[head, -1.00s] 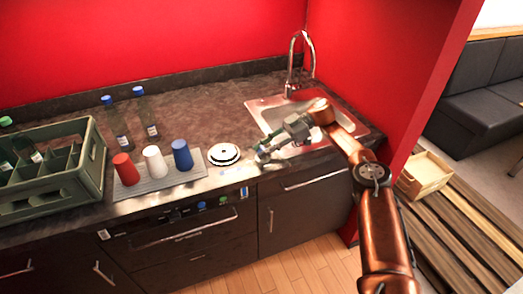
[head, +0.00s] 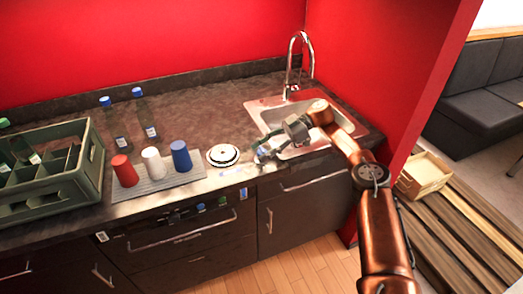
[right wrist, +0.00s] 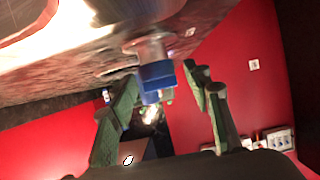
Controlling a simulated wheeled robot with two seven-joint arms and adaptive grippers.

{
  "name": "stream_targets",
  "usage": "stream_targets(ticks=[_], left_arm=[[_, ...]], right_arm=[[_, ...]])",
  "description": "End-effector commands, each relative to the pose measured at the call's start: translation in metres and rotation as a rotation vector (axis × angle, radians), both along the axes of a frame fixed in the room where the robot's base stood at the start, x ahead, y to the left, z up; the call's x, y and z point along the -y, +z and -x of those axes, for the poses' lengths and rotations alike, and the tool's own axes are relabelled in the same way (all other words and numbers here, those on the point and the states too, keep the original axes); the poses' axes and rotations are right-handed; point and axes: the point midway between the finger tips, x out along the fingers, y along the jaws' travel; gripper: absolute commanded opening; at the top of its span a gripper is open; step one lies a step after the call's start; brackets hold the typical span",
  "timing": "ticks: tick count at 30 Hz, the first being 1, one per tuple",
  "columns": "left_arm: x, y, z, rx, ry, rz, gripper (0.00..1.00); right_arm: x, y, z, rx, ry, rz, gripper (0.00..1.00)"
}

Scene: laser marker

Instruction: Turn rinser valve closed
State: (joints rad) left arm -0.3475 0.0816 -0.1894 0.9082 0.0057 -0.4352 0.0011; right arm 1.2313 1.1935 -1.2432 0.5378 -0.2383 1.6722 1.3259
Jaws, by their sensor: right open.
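The round white rinser (head: 223,155) with a dark ring sits on the counter near its front edge. My right gripper (head: 268,146) is low over the counter, just right of the rinser and at the front left of the sink. In the right wrist view, a blue valve handle (right wrist: 157,78) on a pale, shiny body lies between my open green fingers (right wrist: 160,92). I see gaps on the sides; I cannot tell whether either finger touches it. In the head view the valve is small and largely hidden by the gripper. My left gripper is not in view.
A sink (head: 310,146) with a curved tap (head: 302,52) is behind and right. Red, white and blue cups stand on a grey mat (head: 150,186) to the left. Two bottles stand behind them. A green crate (head: 88,171) is at far left.

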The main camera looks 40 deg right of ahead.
Motion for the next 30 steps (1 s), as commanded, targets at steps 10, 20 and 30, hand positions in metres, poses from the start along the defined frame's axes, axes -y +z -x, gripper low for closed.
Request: stream_targets(ticks=[10,20,30], left_arm=[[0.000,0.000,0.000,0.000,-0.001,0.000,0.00],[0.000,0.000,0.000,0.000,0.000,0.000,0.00],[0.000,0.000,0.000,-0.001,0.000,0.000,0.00]], right_arm=[[0.000,0.044,-0.001,0.005,0.000,0.000,0.45],[0.000,0.093,-0.001,0.002,0.000,0.000,0.45],[0.000,0.100,-0.001,0.000,0.001,0.000,0.45]])
